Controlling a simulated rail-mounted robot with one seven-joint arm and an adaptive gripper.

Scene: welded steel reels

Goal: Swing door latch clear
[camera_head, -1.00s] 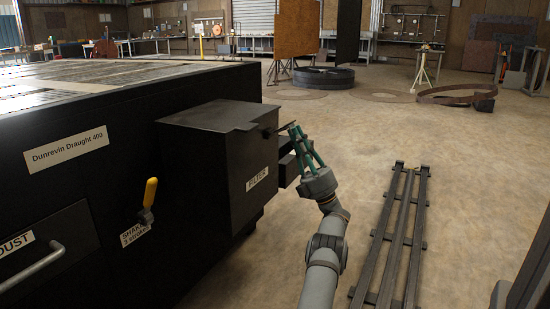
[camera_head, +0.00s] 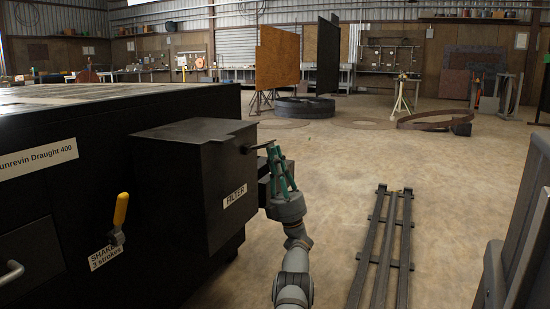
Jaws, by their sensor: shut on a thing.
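The black filter box (camera_head: 190,175) juts from the side of a large dark machine, with a FILTER label on its end face. A thin dark latch handle (camera_head: 258,147) sticks out to the right near the top of that face. My gripper (camera_head: 274,151) has green fingers pointing up and is shut on the outer end of the latch handle. The exact contact is small and partly hidden by the fingers. Dark blocks (camera_head: 264,186) show below the latch, partly behind my gripper.
A yellow shake lever (camera_head: 120,210) stands on the machine's front, left of the filter box. Dark steel rails (camera_head: 385,245) lie on the floor at right. A grey structure (camera_head: 510,265) stands at the right edge. Open floor (camera_head: 340,165) lies beyond my gripper.

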